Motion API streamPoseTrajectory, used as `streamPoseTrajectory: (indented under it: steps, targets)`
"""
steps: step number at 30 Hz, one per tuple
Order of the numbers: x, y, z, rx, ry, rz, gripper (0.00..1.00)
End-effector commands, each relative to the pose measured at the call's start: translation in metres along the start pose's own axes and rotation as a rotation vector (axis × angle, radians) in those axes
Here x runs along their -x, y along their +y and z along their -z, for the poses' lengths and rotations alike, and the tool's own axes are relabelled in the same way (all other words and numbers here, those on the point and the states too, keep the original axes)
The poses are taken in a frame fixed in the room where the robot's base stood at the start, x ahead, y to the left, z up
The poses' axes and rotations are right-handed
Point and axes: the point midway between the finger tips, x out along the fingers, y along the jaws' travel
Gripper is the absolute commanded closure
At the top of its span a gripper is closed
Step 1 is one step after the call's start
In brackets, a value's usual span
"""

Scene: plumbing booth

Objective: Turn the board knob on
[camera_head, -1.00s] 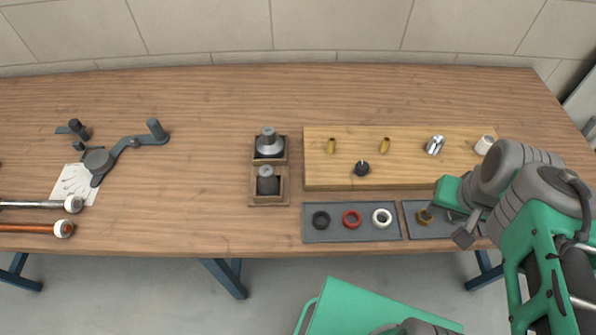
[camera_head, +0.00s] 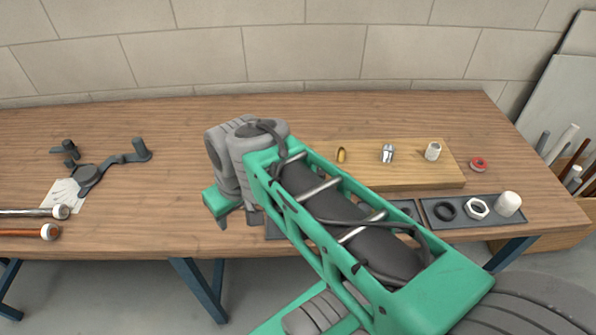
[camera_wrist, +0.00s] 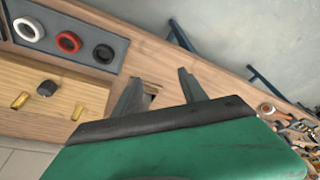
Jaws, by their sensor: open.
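The board knob (camera_wrist: 47,88), a small dark knob, stands on the light wooden board (camera_wrist: 84,92) at the left of the wrist view. In the head view the board (camera_head: 420,176) shows in part, but my arm hides the knob. My gripper (camera_head: 236,220) is over the table left of the board in the head view. In the wrist view my gripper (camera_wrist: 158,82) has its two dark fingers apart, with nothing held between them. The knob lies outside the fingers, off to their left. I cannot tell which way the knob is turned.
Brass fittings (camera_wrist: 78,111) stand on the board near the knob. A grey tray (camera_wrist: 85,30) beside the board holds white, red and black rings. Another tray (camera_head: 432,222) is at the right front. A dark clamp-like tool (camera_head: 86,176) lies far left. Bare tabletop lies left of my gripper.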

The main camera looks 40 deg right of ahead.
Motion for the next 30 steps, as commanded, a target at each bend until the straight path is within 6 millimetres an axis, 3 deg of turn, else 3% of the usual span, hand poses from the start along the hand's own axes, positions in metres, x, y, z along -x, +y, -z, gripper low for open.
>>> streamPoseTrajectory:
  steps: [4, 7, 10, 12, 15, 19, 30]
  targets:
    - [0.000, 0.055, 0.051, 0.175, -0.025, 0.106, 0.49]
    - [0.000, 0.126, 0.069, 0.367, -0.006, 0.191, 0.49]
    - [0.001, 0.203, 0.056, 0.557, 0.034, 0.247, 0.49]
    - [0.001, 0.247, 0.035, 0.672, 0.061, 0.267, 0.49]
    - [0.002, 0.287, 0.007, 0.788, 0.088, 0.280, 0.49]
    - [-0.003, 0.300, -0.007, 0.848, 0.101, 0.285, 0.49]
    - [-0.064, 0.281, -0.008, 0.849, 0.101, 0.283, 0.49]
